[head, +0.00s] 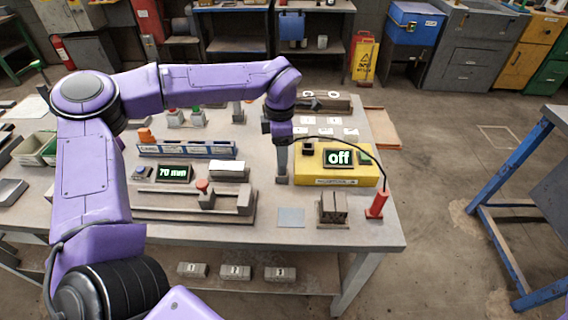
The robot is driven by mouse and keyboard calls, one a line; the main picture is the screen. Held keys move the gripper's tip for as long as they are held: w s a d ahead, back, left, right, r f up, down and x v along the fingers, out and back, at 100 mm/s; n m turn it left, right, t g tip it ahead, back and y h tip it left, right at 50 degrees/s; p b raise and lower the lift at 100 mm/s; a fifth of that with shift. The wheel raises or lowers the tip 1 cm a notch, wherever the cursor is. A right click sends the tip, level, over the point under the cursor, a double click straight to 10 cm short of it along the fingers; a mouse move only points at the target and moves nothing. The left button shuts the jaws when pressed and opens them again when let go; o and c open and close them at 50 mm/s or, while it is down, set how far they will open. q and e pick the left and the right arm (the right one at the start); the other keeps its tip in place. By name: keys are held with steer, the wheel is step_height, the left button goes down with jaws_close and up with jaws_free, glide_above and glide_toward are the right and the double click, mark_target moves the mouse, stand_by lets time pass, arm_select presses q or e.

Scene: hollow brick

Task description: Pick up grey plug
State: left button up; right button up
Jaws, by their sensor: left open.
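I cannot tell for sure which thing is the grey plug. A small grey upright piece (238,112) stands at the back of the workbench, left of my left wrist. My left gripper (282,178) points straight down at the left edge of the yellow box (310,178). Its jaws are open and seen edge-on, and no held object shows. Its tips are low, close to the bench top; contact cannot be told. My right gripper is out of view.
The yellow box shows "off" and has a cable to a red probe (376,205). A slotted grey block (332,208) and a flat grey plate (291,217) lie in front. A slide fixture (245,200) is left of the gripper. A dark tray (340,104) lies behind.

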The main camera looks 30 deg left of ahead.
mark_target(282, 169)
arm_select(q)
steer(key=shift+s+f+p, duration=0.4)
steer(key=shift+f+p, duration=0.15)
steer(key=shift+f, duration=0.3)
steer(key=f, duration=0.1)
steer(key=w+f, duration=0.1)
steer(key=f, duration=0.2)
steer(key=shift+w+f, duration=0.25)
steer(key=shift+w, duration=0.15)
steer(key=shift+s+r, duration=0.2)
steer(key=shift+s, duration=0.25)
steer(key=c, duration=0.4)
jaws_close()
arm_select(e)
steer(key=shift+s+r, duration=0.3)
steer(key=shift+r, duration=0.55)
